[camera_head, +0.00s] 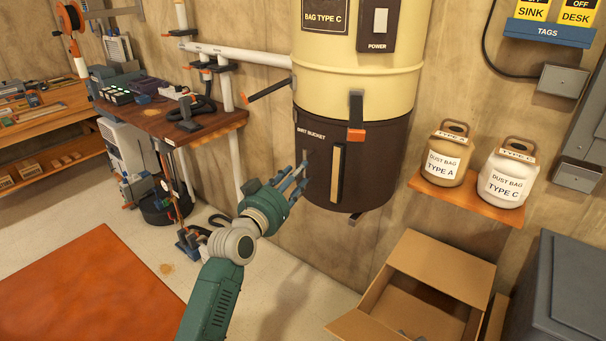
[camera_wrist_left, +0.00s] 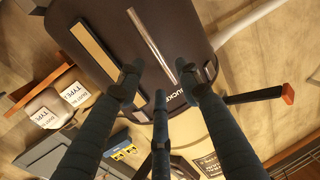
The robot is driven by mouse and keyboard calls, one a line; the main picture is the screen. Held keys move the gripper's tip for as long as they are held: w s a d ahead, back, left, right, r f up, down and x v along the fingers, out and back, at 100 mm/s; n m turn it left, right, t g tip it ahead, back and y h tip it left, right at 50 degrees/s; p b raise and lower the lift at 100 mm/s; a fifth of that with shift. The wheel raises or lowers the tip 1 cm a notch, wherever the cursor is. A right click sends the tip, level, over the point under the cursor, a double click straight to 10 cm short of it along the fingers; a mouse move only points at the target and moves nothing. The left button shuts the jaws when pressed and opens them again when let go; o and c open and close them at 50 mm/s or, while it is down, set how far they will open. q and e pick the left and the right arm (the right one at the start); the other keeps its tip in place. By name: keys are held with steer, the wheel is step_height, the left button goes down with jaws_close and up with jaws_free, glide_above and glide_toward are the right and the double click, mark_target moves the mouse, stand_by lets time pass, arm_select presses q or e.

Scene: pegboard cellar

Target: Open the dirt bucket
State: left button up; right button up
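The dirt bucket (camera_head: 385,165) is the dark brown lower section of the cream cylindrical collector (camera_head: 340,85). It sits up against the cream section. A pale vertical handle bar (camera_head: 337,172) is on its front. A front latch (camera_head: 356,112) with an orange end hangs down across the seam. A left lever (camera_head: 268,91) with an orange tip sticks outward. My left gripper (camera_head: 296,180) is at the bucket's lower left, left of the bar. In the left wrist view, its fingers (camera_wrist_left: 158,80) are spread and empty, facing the bucket (camera_wrist_left: 175,25); contact is unclear. My right gripper is out of view.
A small wall shelf (camera_head: 470,196) holds two dust bags to the right. An open cardboard box (camera_head: 440,270) stands on the floor below. A wooden workbench (camera_head: 185,125) with tools is at the left. A white pipe (camera_head: 240,55) meets the collector.

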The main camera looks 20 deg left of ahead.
arm_select(q)
steer(key=shift+w+d+b, duration=0.15)
steer(key=shift+w+b, duration=0.2)
steer(key=shift+w, duration=0.7)
steer(key=shift+w+d+b, duration=0.15)
steer(key=shift+w+b, duration=0.2)
steer(key=shift+w, duration=0.7)
jaws_close()
